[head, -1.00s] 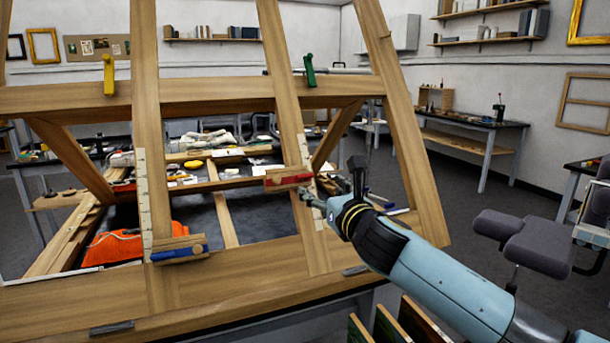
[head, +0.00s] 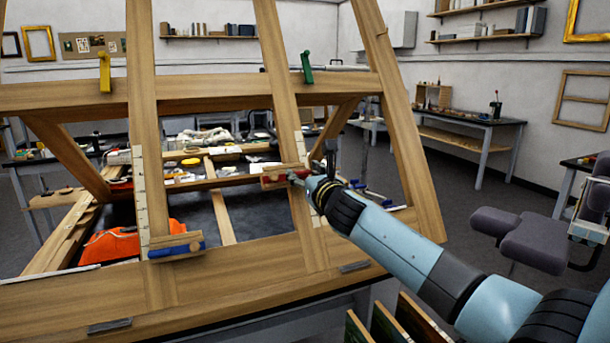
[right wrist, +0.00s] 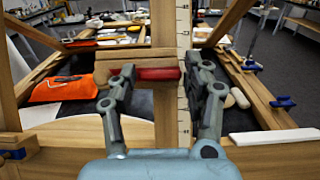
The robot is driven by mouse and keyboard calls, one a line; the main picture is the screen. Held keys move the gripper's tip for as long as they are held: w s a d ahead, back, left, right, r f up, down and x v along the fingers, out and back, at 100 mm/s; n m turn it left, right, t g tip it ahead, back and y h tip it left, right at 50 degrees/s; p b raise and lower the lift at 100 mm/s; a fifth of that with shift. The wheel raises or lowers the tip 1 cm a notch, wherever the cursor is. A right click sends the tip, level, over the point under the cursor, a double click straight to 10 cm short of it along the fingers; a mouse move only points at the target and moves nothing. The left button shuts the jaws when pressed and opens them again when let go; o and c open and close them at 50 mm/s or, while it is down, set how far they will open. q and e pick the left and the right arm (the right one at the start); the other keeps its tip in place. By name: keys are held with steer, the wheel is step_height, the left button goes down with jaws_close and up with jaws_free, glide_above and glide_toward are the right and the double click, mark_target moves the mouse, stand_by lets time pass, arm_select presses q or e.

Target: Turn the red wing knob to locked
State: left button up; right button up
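The red wing knob (head: 271,181) sits on a wooden block on the right upright of the easel-like frame, its bar lying roughly level. In the right wrist view the red knob (right wrist: 153,74) lies ahead, across the space between my fingers. My right gripper (head: 297,176) is at the knob's right side in the head view. In the right wrist view my right gripper (right wrist: 158,68) is open, its left finger overlapping the knob's left end and its right finger near the right end. Whether they touch it is unclear. My left gripper is out of view.
A blue knob (head: 176,249) is on the left upright. A yellow lever (head: 104,72) and a green lever (head: 307,67) are on the upper crossbar. An orange cloth (head: 125,243) lies behind the frame. A grey stool (head: 525,238) stands at right.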

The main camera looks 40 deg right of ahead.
steer(key=c, duration=0.7)
